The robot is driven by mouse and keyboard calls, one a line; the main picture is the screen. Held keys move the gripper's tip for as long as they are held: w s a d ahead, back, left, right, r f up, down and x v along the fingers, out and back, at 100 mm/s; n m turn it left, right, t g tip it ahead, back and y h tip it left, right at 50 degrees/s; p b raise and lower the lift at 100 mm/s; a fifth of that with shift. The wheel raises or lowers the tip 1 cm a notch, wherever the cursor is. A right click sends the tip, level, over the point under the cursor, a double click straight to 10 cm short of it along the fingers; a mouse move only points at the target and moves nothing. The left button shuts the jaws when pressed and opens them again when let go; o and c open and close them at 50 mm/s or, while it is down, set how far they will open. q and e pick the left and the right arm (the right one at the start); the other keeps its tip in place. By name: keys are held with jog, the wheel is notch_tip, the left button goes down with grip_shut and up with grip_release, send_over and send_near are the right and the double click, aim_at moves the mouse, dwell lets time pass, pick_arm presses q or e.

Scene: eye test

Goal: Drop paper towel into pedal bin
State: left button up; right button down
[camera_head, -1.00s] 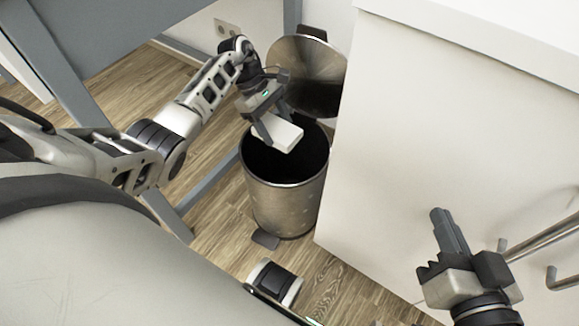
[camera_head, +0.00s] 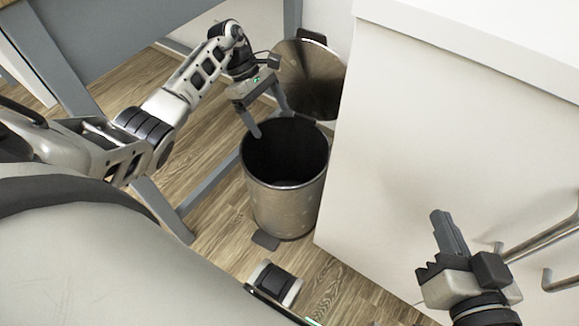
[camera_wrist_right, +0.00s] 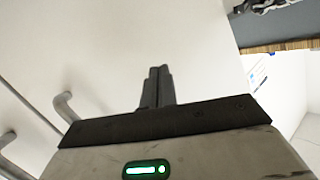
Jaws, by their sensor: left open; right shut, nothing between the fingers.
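The pedal bin (camera_head: 287,205) is a metal cylinder standing on the wood floor in the head view. Its lid (camera_head: 309,78) is tilted up at the back, and the inside is dark. My left gripper (camera_head: 270,122) is open and empty at the bin's far left rim, with its fingers over the edge of the opening. The paper towel does not show in either view now; the bin's dark inside could hide it. My right gripper (camera_head: 449,232) is shut and empty, in front of the white cabinet; its closed fingers show in the right wrist view (camera_wrist_right: 157,87).
A white cabinet (camera_head: 420,150) stands right beside the bin, with metal bar handles (camera_head: 545,238) at the lower right. A grey table leg and frame (camera_head: 210,185) stand left of the bin. The bin's pedal (camera_head: 265,241) sits at its front.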

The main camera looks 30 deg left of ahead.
pick_arm(q)
jog(key=p+v, duration=0.1)
jog(key=v, duration=0.6)
jog(key=shift+r, duration=0.25)
jog(key=shift+a, duration=0.1)
